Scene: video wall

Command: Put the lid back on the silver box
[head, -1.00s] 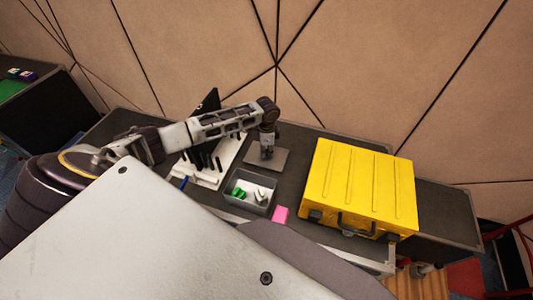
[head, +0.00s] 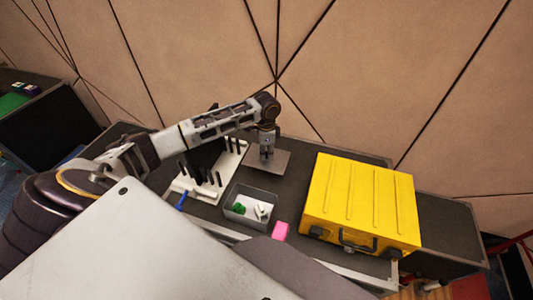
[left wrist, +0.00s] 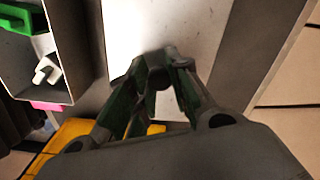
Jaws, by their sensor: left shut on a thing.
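The silver box (head: 233,217) is an open grey box on the dark table, with green and white pieces inside. It also shows at the upper left of the left wrist view (left wrist: 84,50). The lid (head: 281,162) is a flat grey plate behind the box and slightly to its right in the head view. My left gripper (head: 267,153) is shut on the lid from above. In the left wrist view the fingers (left wrist: 160,65) meet over the pale lid (left wrist: 185,25), and what they pinch is hidden. The lid seems above the table; its height is unclear. My right gripper is not in view.
A yellow case (head: 360,205) stands right of the box. A pink block (head: 280,231) lies beside the box's near right corner. A white board with black pegs (head: 183,187) stands to the left, partly under my left arm. A blue item (head: 181,201) lies by it.

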